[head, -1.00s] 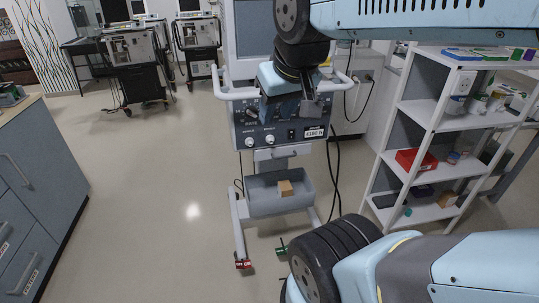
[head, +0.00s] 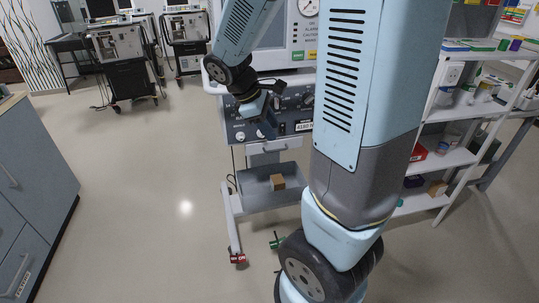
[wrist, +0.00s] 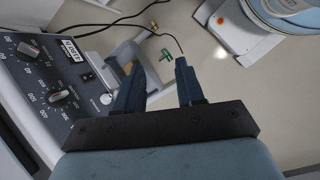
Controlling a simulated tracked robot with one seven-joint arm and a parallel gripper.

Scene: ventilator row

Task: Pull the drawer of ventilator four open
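The ventilator (head: 290,115) stands in the middle of the head view, with dark knob panel, white label and wheeled stand. My arm hides its right part. Below the panel is a pale drawer-like front with a bar handle (head: 274,148). Under that is a grey open-topped bin (head: 262,198) holding a small brown box (head: 277,182). I cannot tell which of these is the drawer. My gripper (head: 268,131) is in front of the panel's lower part, above the handle. In the wrist view my gripper (wrist: 160,76) has its two dark fingers apart, nothing between them.
A white shelf rack (head: 440,135) with boxes stands at the right. A grey cabinet (head: 35,195) stands at the left. The floor between cabinet and ventilator is clear.

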